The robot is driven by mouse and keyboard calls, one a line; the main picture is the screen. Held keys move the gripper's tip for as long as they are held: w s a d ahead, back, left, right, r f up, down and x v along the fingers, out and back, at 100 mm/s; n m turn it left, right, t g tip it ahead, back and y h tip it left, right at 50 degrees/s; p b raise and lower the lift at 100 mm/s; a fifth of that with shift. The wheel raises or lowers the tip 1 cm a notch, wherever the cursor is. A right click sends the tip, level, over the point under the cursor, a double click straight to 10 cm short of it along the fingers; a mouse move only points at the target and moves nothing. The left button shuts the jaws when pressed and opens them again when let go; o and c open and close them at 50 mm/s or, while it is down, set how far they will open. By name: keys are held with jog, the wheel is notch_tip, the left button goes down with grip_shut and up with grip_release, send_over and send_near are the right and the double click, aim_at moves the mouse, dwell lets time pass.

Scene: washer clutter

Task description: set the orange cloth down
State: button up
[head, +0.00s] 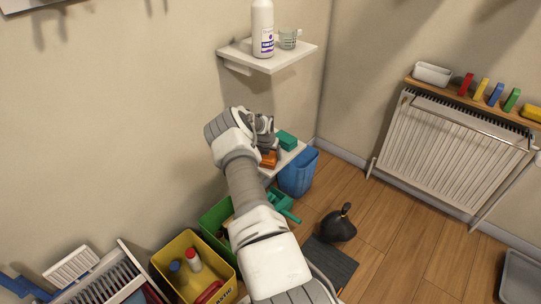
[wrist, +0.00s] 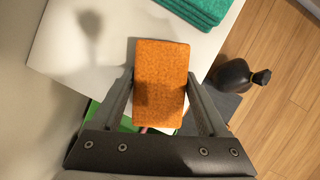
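The orange cloth (wrist: 160,85) is a folded rectangular block in the middle of the wrist view. My gripper (wrist: 161,74) has one finger along each long side of it, with the fingertips against its edges. The cloth looks held over the front edge of a white shelf (wrist: 75,50); I cannot tell whether it touches the shelf. In the head view the cloth (head: 268,159) shows just below my gripper (head: 265,147), low over the small white shelf (head: 291,156). My gripper's fingers are partly hidden there.
A folded green cloth stack (head: 286,140) lies on the same shelf, beyond the orange cloth. An upper shelf (head: 283,60) holds a white bottle (head: 263,28) and a glass (head: 288,38).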

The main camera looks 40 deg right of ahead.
jog(key=o, duration=0.3)
jog(key=p+v, duration=0.4)
jog(key=v, duration=0.8)
jog(key=shift+p, duration=0.3)
jog(key=shift+s, duration=0.1)
